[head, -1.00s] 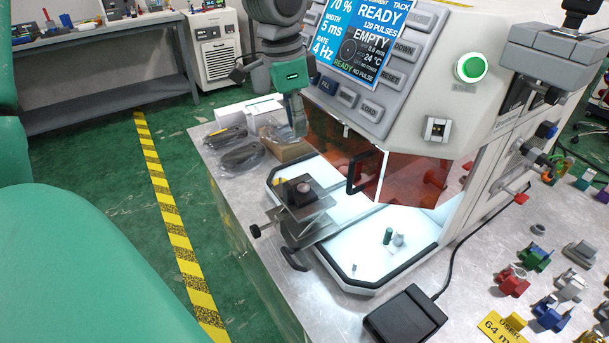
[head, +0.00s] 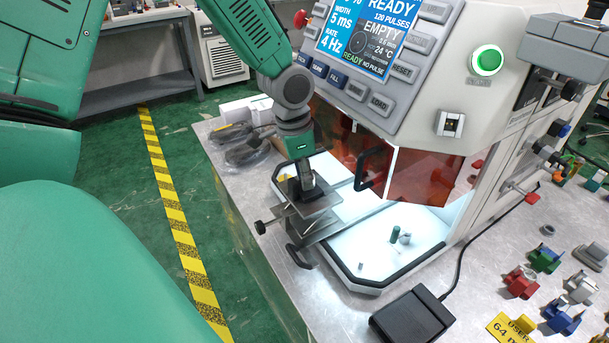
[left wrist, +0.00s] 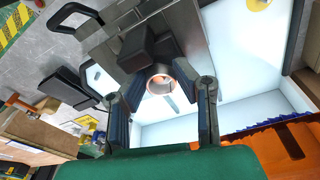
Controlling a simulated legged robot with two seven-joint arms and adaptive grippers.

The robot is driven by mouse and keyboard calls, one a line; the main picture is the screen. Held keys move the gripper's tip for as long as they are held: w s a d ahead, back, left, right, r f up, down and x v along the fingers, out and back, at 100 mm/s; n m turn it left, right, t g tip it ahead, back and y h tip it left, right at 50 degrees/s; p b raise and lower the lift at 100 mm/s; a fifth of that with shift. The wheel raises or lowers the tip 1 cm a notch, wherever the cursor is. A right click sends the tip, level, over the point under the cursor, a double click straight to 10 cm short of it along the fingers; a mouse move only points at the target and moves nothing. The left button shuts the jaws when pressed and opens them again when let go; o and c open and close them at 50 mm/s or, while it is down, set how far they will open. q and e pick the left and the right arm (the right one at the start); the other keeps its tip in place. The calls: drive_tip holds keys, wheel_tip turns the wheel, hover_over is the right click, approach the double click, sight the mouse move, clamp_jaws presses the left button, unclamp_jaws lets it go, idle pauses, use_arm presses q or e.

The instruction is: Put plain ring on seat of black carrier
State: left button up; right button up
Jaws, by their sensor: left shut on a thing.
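My left gripper (head: 309,184) points down at the metal slide at the front left of the machine. In the left wrist view its two fingers (left wrist: 163,74) are shut on a small plain metal ring (left wrist: 159,85) with a copper-toned inside. The black carrier (head: 289,188) sits on the slide plate, right at the fingertips; it also shows in the left wrist view as a dark block (left wrist: 146,50) just beyond the ring. The ring is close to the carrier, but I cannot tell whether it touches the seat. In the head view the fingers hide the ring. My right gripper is not in view.
The lit white tray (head: 388,262) holds a green cylinder (head: 395,234) and small grey parts. An orange guard (head: 425,178) with a black handle (head: 372,168) stands close right of my gripper. A black pedal (head: 412,317) and several coloured carriers lie on the bench to the right.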

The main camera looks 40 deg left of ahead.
use_arm(q)
drive_tip(key=o, duration=0.8)
drive_tip(key=shift+s+a, duration=0.1)
drive_tip(key=shift+o, duration=1)
drive_tip(key=shift+d+r, duration=0.2)
drive_tip(key=shift+d, duration=0.4)
wheel_tip(320, 180, up, 12)
drive_tip(key=s+a+p, duration=0.1)
use_arm(e)
drive_tip(key=shift+d+r, duration=0.4)
drive_tip(key=shift+r, duration=0.15)
use_arm(q)
drive_tip(key=shift+a+f, duration=0.2)
drive_tip(key=shift+a, duration=0.2)
use_arm(e)
drive_tip(key=shift+a, duration=0.25)
use_arm(q)
drive_tip(key=shift+s, duration=0.1)
